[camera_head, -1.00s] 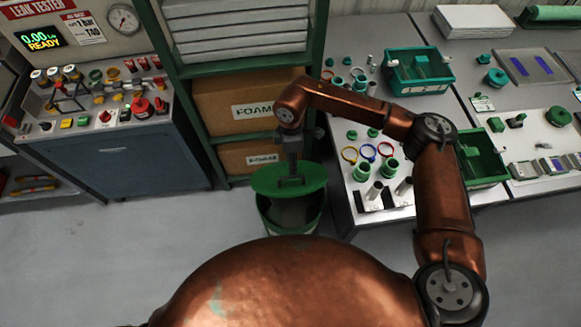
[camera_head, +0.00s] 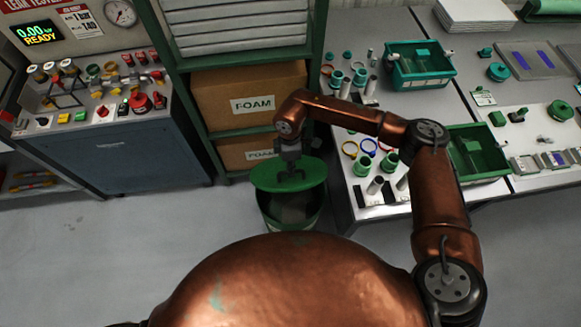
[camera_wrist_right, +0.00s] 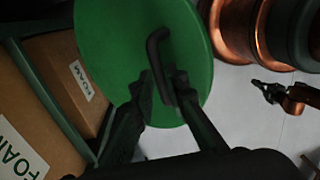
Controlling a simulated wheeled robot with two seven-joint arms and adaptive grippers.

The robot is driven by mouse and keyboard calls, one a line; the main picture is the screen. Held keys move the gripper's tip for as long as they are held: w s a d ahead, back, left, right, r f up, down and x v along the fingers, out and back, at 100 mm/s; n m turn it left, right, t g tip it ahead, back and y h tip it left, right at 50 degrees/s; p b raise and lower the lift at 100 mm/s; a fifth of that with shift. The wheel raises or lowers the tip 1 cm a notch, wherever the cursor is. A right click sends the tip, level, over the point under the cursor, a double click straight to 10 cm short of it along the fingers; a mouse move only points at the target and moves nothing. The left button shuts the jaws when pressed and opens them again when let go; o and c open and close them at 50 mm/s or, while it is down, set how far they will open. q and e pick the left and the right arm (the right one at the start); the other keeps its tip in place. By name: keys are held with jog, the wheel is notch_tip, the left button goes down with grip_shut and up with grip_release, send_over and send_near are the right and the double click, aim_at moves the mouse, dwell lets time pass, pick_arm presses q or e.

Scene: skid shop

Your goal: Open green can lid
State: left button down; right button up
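The green can (camera_head: 272,222) stands on the floor in front of the shelf. Its round green lid (camera_head: 262,178) is raised at the back, and a grey interior shows below the lid's front edge. In the right wrist view the lid (camera_wrist_right: 110,60) carries a dark bar handle (camera_wrist_right: 153,45). My right gripper (camera_head: 291,176) is at the handle. In the wrist view its fingers (camera_wrist_right: 166,88) are apart, on either side of the handle's lower end; contact is unclear. My left gripper (camera_wrist_right: 266,92) shows small at the right of the wrist view, with its fingers apart and empty.
A green shelf with foam boxes (camera_head: 225,88) stands close behind the can. A workbench (camera_head: 350,212) with rings, cylinders and green bins (camera_head: 478,160) is right of the can. A leak tester cabinet (camera_head: 120,165) is at the left. Floor between cabinet and can is clear.

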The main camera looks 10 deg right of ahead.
grip_shut()
pick_arm(q)
jog(key=shift+s, duration=0.45)
jog(key=shift+w, duration=0.15)
pick_arm(e)
jog(key=shift+w+r, duration=0.1)
